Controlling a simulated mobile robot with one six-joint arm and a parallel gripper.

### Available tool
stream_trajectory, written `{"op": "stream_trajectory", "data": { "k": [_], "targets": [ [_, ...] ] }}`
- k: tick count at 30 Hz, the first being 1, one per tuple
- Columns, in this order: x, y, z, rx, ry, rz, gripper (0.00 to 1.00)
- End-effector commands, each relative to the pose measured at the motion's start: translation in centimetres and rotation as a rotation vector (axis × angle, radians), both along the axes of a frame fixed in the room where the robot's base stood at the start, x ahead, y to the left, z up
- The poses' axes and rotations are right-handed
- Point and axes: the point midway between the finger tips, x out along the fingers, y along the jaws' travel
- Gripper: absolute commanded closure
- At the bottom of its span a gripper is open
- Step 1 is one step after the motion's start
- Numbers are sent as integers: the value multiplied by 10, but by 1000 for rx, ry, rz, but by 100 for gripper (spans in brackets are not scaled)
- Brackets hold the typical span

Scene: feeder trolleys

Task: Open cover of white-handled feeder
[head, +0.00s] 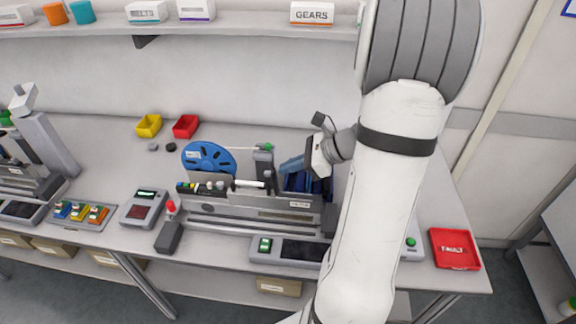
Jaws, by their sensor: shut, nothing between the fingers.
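A feeder (230,196) with a white handle bar (250,184) is mounted on a grey trolley bench (250,228) at the centre of the head view. A blue reel (207,157) stands behind its left end. My gripper (287,167) is at the feeder's right end, behind and to the right of the white handle. Its bluish fingers point left and are shut and empty. They look close to a dark upright block (264,166), but I cannot tell whether they touch it. I cannot clearly make out the cover or its state. My arm hides the area right of the feeder.
Yellow (149,126) and red bins (186,127) sit at the back of the table. A red-knobbed lever (170,208) stands left of the trolley. A red tray (455,249) is at the right edge. A shelf (250,33) runs above.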

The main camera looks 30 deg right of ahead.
Motion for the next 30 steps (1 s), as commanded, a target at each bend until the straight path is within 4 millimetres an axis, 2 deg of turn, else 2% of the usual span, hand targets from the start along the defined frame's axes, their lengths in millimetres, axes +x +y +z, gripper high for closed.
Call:
{"op": "stream_trajectory", "data": {
  "k": [5, 15, 21, 27, 30],
  "targets": [
    [-12, -25, 4, 0, 1, 3, 100],
    [-39, -65, 59, -4, -2, 4, 100],
    [-46, -76, 76, -1, 0, 6, 100],
    [-47, -77, 80, 0, 0, 8, 100],
    [-47, -71, 79, -19, -2, 31, 100]
  ]
}}
